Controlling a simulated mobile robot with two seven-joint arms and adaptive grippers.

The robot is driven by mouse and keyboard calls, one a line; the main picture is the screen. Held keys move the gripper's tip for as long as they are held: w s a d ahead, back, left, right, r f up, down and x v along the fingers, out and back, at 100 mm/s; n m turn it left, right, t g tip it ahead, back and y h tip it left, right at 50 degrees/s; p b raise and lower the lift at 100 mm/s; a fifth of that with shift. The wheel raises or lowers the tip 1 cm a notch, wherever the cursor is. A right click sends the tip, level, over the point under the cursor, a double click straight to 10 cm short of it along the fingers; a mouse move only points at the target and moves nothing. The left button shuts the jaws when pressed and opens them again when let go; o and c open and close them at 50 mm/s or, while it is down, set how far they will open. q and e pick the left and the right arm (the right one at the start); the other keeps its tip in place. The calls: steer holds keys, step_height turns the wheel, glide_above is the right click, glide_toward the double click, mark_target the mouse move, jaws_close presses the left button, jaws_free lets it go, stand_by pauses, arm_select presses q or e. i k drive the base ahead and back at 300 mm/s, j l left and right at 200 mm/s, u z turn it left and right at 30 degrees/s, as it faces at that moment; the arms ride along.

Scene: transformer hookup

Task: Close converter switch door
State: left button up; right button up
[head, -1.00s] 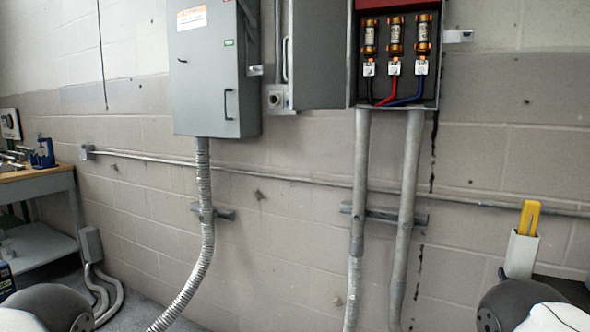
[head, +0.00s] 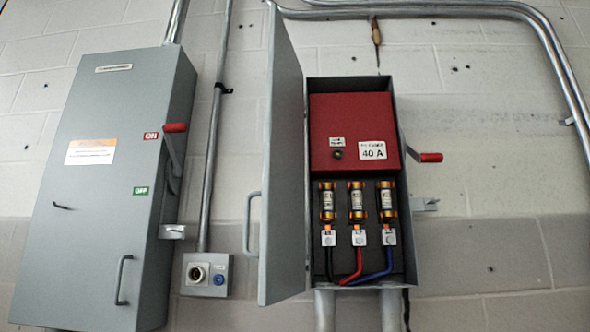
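The converter switch box (head: 402,235) is mounted on the wall right of centre in the head view. Its grey door (head: 284,160) is hinged on the left side and stands open, swung out toward me, with a handle (head: 250,222) on its outer face. Inside are a red cover (head: 350,132) marked 40 A, three fuses (head: 356,201) and black, red and blue wires (head: 352,264). A red-tipped lever (head: 430,157) sits on the box's right side. Neither of my grippers shows in the head view.
A second grey switch box (head: 105,200), its door shut, hangs at the left with a red lever (head: 175,128) and ON and OFF labels. A small socket box (head: 205,275) is between the two boxes. Conduits (head: 215,140) run along the wall. A screwdriver-like tool (head: 376,36) hangs above.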

mark_target(282, 256)
steer(key=i+j+z, duration=0.2)
steer(key=j+z, duration=0.15)
steer(key=j, duration=0.2)
steer(key=i+j+z, duration=0.1)
steer(key=j+z, duration=0.25)
steer(key=j, duration=0.2)
steer(key=j+z, duration=0.35)
steer(key=j, duration=0.25)
steer(key=k+j+z, duration=0.2)
steer(key=i, duration=0.1)
